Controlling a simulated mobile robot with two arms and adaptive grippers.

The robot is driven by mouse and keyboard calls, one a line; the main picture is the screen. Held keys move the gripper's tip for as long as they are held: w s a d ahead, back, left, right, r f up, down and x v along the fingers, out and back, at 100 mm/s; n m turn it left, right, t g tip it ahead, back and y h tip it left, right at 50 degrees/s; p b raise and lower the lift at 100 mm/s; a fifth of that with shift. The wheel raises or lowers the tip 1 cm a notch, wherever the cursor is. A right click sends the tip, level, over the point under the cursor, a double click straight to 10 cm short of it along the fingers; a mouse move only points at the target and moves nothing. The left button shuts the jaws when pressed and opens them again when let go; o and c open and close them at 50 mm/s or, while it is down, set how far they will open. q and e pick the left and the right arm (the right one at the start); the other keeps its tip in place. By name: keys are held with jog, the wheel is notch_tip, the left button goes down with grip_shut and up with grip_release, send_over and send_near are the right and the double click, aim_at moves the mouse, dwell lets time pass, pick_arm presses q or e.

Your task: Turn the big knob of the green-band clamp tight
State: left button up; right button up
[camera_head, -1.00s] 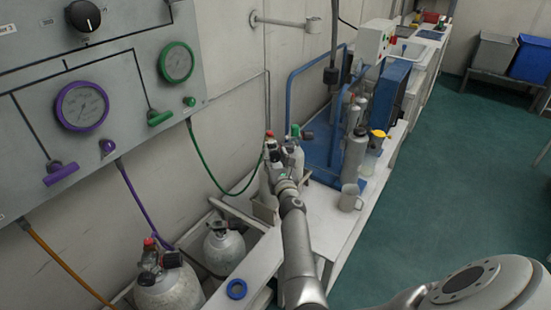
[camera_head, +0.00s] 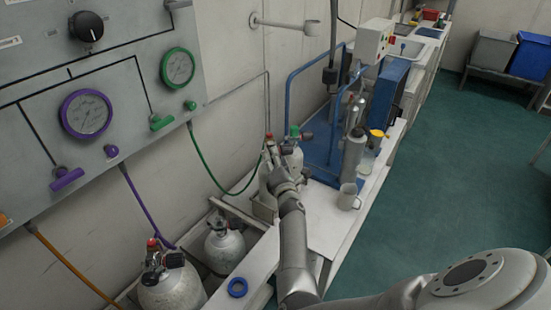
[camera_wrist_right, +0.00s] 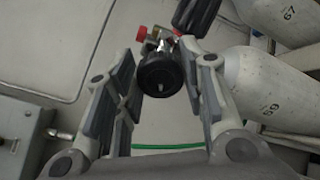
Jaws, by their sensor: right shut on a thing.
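My right gripper (camera_head: 274,160) is at the cylinders at the far end of the white rack, where the green hose (camera_head: 204,163) comes down from the panel. In the right wrist view a round black knob (camera_wrist_right: 160,78) with a pale mark lies between the fingers of my right gripper (camera_wrist_right: 161,70), which is shut on it. Brass fittings and a red cap (camera_wrist_right: 141,33) show behind the knob. The green band cannot be made out, but the green hose crosses below the knob (camera_wrist_right: 168,147). My left gripper is not in view.
White cylinders (camera_wrist_right: 262,88) stand close beside the right finger. Two more cylinders (camera_head: 222,245) stand in the near rack, with a blue ring (camera_head: 237,288) beside them.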

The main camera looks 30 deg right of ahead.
jog(key=shift+s+f+m+p, duration=0.15)
jog(key=shift+m+p, duration=0.15)
jog(key=shift+m, duration=0.7)
jog(key=shift+w+f+m+p, duration=0.1)
jog(key=shift+m+p, duration=0.15)
jog(key=shift+m, duration=0.75)
jog(key=o, duration=1)
jog(key=shift+r, duration=0.1)
jog(key=shift+r, duration=0.1)
